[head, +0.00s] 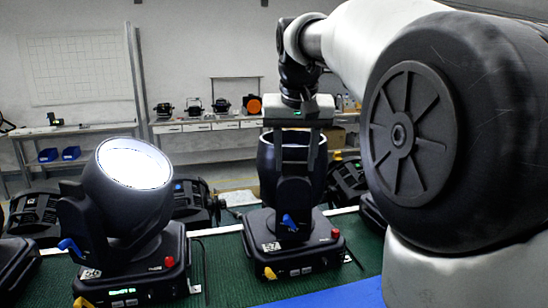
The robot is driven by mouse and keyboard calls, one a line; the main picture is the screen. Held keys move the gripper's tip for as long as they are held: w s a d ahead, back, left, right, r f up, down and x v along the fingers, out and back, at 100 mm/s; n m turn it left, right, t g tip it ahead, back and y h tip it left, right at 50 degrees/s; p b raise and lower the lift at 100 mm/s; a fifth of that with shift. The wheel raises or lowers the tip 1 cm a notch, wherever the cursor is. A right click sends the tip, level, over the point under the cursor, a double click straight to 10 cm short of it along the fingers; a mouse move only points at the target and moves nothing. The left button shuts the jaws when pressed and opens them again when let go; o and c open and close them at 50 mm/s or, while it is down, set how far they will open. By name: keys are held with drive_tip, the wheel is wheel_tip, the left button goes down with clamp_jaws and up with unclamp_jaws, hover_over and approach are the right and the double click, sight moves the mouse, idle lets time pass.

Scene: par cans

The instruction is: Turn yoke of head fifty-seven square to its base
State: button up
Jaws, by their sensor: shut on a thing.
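Head fifty-seven (322,165) is a black moving-head lamp, its can pointing up, on a black base (305,255) with a "57" label at the front left. Its yoke (293,198) shows one arm toward me with a blue lever (289,222) low on it. The far yoke arm is hidden, and I cannot tell the exact yoke angle against the base. My gripper (296,150) points straight down over the lamp, its fingers reaching down at the can's top. It is shut on head fifty-seven; the exact contact is hard to see.
Head fifty-six (135,200), its lens lit white and tilted, stands to the left on the same green mat (225,268). Another black base is partly hidden behind my arm at right. More black lamps stand behind. Shelves and a workbench line the back wall.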

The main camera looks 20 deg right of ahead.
sight(307, 166)
drive_tip(key=d+n, duration=0.1)
drive_tip(key=d, duration=0.1)
drive_tip(key=d+n+p, duration=0.1)
drive_tip(key=shift+s+r+n+y, duration=0.15)
drive_tip(key=shift+s+n+y, duration=0.15)
drive_tip(key=shift+y, duration=0.1)
drive_tip(key=shift+d+n, duration=0.4)
drive_tip(key=shift+d, duration=0.05)
drive_tip(key=o, duration=1.5)
drive_tip(key=p+v, duration=0.1)
drive_tip(key=v, duration=0.4)
drive_tip(key=p+v, duration=0.1)
drive_tip(key=v, duration=0.5)
drive_tip(key=p+v, duration=0.1)
drive_tip(key=v, duration=0.5)
drive_tip(key=shift+s+d+p, duration=0.3)
drive_tip(key=shift+p, duration=0.05)
